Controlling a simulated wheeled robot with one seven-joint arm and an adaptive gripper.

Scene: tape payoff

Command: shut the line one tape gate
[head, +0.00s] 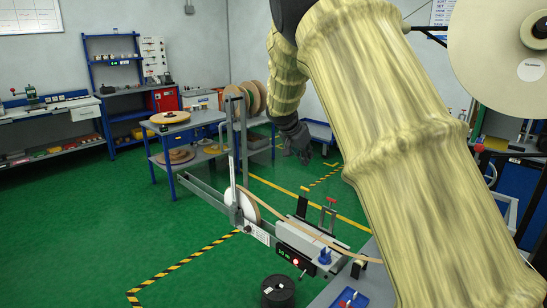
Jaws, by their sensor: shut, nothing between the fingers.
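A tape payoff unit (312,233) stands low in the middle. A tan tape (290,228) runs from a white reel (248,208) across it to the lower right. My yellow-sleeved arm covers the right side.
A dark box with a display and red light (295,262) is on the unit's front. A black bin (278,291) stands on the floor below. A blue-framed table (190,120) with reels stands behind left. A large reel (500,60) is upper right.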

